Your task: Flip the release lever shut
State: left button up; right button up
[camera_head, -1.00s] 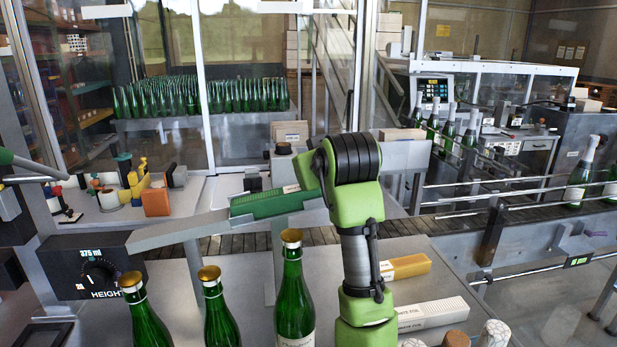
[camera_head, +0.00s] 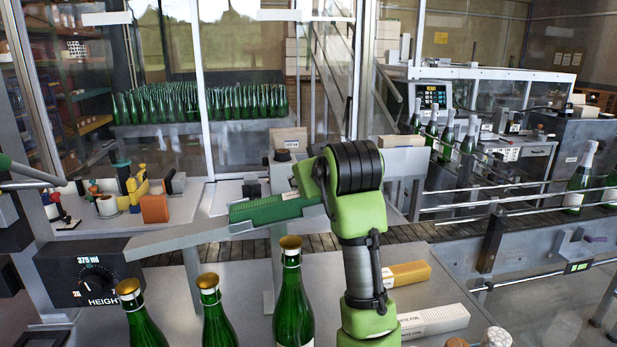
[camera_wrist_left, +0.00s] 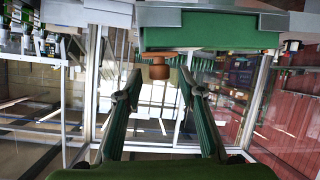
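My left gripper (camera_wrist_left: 158,80) shows in the left wrist view with its two green fingers spread apart and nothing between them. A brown knob-like piece (camera_wrist_left: 158,66) appears just beyond the fingertips, against a green block (camera_wrist_left: 215,30). In the head view, a green arm of mine (camera_head: 360,215) rises in the middle; its gripper is hidden behind the black joint. A grey rod (camera_head: 35,177) shows at the left edge. I cannot tell which is the release lever.
Gold-topped green bottles (camera_head: 291,295) stand in front, left of the arm. A yellow box (camera_head: 407,273) and a white box (camera_head: 433,319) lie right of it. A HEIGHT dial box (camera_head: 90,273) is at left; a green tray (camera_head: 265,209) lies behind the bottles.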

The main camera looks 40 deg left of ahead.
pick_arm(q)
jog(key=v, duration=0.6)
jog(key=shift+s+d+r, duration=0.15)
jog(key=shift+d+r, duration=0.05)
jog(key=shift+d, duration=0.1)
